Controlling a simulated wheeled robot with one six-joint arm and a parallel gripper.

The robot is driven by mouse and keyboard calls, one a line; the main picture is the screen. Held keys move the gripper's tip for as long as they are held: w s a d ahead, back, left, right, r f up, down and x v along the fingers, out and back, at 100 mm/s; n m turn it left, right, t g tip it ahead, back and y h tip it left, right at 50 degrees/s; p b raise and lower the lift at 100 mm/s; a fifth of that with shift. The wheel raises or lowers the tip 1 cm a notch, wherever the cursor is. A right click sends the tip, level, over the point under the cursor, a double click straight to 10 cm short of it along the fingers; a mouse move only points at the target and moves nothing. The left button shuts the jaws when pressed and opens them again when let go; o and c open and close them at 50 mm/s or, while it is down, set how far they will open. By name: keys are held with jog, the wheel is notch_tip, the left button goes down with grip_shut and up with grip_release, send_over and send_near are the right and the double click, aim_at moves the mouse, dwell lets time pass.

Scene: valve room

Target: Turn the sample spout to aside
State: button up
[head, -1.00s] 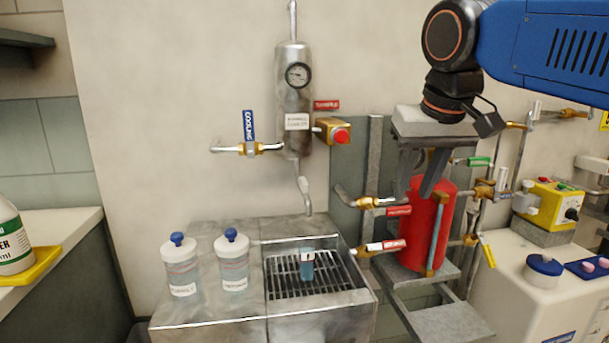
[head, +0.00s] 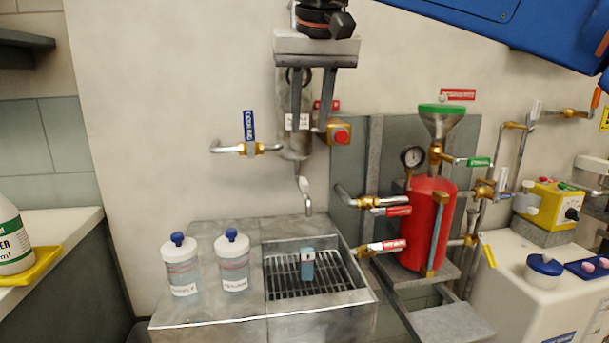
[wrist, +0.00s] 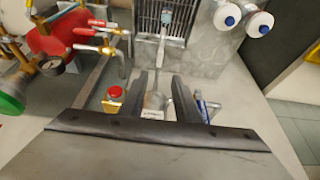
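The sample spout (head: 306,196) is a thin grey pipe with a pale tab, curving down from the sample cooler (head: 290,148) on the wall. The spout also shows in the wrist view (wrist: 162,52), beyond my fingers. My gripper (head: 308,130) is in front of the cooler, above the spout, fingers pointing down and apart with nothing held. In the wrist view the open fingers (wrist: 162,76) frame the cooler.
A blue-handled cooling valve (head: 249,130) is left of the cooler; a red button on a brass block (head: 340,134) is right of it. Two white bottles (head: 180,265) stand left of the sink grating (head: 285,280). Red-handled valves and a red cylinder (head: 425,225) stand right.

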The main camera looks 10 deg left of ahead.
aim_at(304, 180)
jog(key=x, duration=1.4)
jog(key=shift+d+f, duration=0.1)
grip_shut()
